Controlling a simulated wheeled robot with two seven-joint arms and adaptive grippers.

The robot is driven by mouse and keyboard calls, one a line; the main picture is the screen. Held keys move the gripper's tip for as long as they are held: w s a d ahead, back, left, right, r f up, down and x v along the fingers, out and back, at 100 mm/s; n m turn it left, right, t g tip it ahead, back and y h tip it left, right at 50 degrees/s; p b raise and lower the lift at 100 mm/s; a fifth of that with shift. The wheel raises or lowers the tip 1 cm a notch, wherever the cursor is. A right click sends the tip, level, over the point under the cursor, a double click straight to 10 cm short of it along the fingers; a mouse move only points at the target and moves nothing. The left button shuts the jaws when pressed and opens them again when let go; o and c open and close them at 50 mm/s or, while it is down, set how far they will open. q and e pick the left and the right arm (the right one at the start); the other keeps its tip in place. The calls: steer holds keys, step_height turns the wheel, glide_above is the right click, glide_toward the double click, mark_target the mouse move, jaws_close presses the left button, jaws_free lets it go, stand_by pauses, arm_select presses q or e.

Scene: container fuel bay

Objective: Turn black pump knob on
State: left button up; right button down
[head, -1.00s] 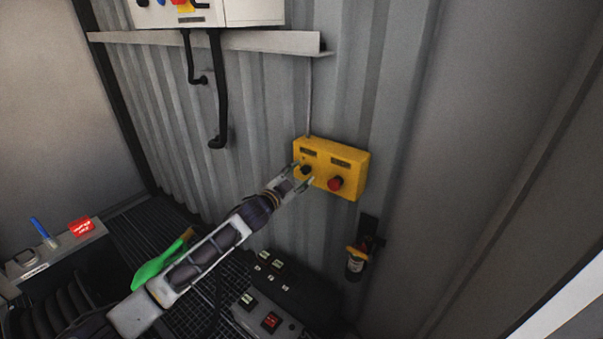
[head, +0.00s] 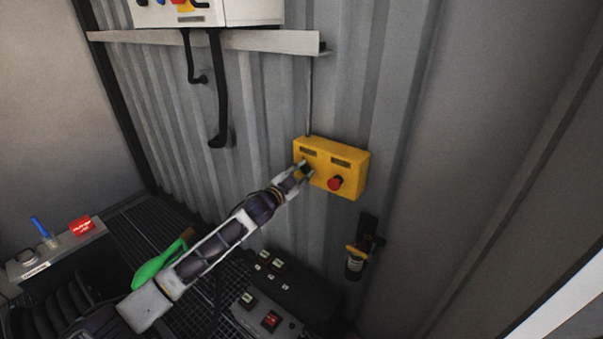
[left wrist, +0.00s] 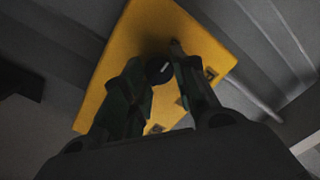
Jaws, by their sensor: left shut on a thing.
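The yellow control box (head: 350,155) is fixed to the corrugated wall. It carries a black pump knob (left wrist: 159,69) on its left side and a red button (head: 335,183) to the right. My left gripper (head: 304,172) reaches the box from the lower left and is shut on the black knob. In the left wrist view the knob, with a pale mark on its face, sits between the two fingers of the gripper (left wrist: 160,80). The yellow box fills the background there (left wrist: 130,60). In the head view the fingers mostly hide the knob. My right gripper is not in view.
A small bottle-like item (head: 355,263) hangs on the wall below the box. A green nozzle (head: 157,268) is partly behind my arm. Grey panels (head: 270,318) stand below.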

arm_select(q)
steer(key=shift+c, duration=0.6)
steer(key=shift+m, duration=0.3)
steer(key=m, duration=0.5)
steer(key=shift+m, duration=0.4)
steer(key=m, duration=0.3)
steer(key=shift+f, duration=0.1)
steer(key=shift+a+m+h, duration=0.1)
steer(key=shift+m+h, duration=0.2)
steer(key=shift+m, duration=1.2)
steer(key=o, duration=1)
steer(key=shift+o, duration=0.2)
steer(key=shift+f, duration=0.1)
